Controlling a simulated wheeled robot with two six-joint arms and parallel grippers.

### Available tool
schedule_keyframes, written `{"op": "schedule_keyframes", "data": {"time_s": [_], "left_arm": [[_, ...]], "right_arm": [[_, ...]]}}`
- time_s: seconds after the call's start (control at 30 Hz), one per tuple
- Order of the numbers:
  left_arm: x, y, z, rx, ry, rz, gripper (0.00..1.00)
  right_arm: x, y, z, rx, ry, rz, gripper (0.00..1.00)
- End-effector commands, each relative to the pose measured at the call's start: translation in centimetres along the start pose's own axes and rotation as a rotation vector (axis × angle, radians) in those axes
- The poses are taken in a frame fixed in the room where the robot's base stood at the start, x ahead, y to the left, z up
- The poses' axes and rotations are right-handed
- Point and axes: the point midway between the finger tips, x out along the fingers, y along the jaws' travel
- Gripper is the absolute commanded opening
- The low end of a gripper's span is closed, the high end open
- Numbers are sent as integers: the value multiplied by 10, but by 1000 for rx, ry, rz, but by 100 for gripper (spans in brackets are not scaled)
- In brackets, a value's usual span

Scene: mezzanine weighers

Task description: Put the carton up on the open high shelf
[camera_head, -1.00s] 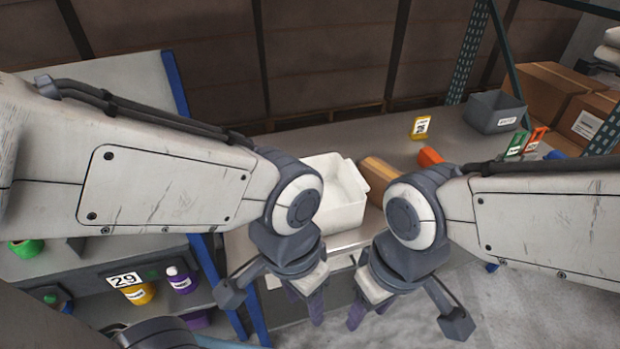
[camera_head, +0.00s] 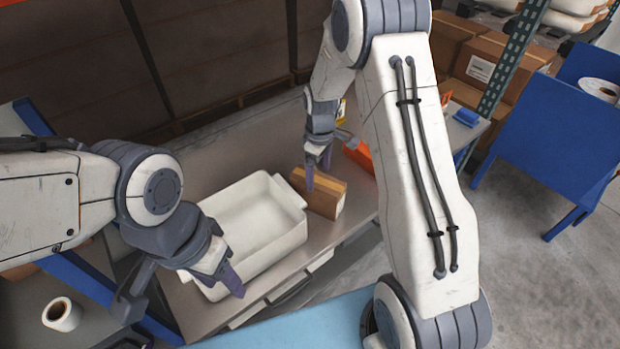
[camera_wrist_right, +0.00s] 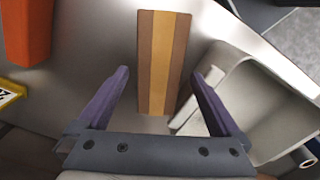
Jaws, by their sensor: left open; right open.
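The carton (camera_head: 325,198) is a small brown box with a lighter tape stripe. It stands on the grey bench beside the white tub. My right gripper (camera_head: 318,172) is open above the carton. In the right wrist view the carton (camera_wrist_right: 163,62) lies ahead, between the lines of the two purple fingers of the right gripper (camera_wrist_right: 160,95), and nothing is between the fingertips. My left gripper (camera_head: 230,280) is open and empty at the near left side of the tub. I cannot make out the open high shelf.
The white tub (camera_head: 290,222) is empty, close to the carton's left. An orange bin (camera_head: 358,155) stands behind the carton. Brown boxes (camera_head: 490,68) are stacked at the back right, by a green rack post (camera_head: 513,60).

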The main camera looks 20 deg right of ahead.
Motion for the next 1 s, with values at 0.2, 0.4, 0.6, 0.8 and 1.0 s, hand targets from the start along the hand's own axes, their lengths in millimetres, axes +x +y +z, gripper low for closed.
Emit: {"op": "schedule_keyframes", "data": {"time_s": [0.2, 0.4, 0.6, 0.8, 1.0], "left_arm": [[1, 0, 0, 0, -1, 0, 50], [-4, 0, 0, 0, 0, 0, 50], [-9, 1, 0, 0, 0, 0, 50], [-21, 2, -1, 0, 0, 0, 50], [-23, 2, -1, 0, 0, 0, 50]], "right_arm": [[25, -4, -8, -17, -4, -3, 100], [52, -6, -10, -20, -2, -2, 100], [66, -6, -10, -19, -2, -2, 100], [94, -6, -6, -18, -4, -4, 100], [110, -5, -6, -17, -1, -1, 100]]}}
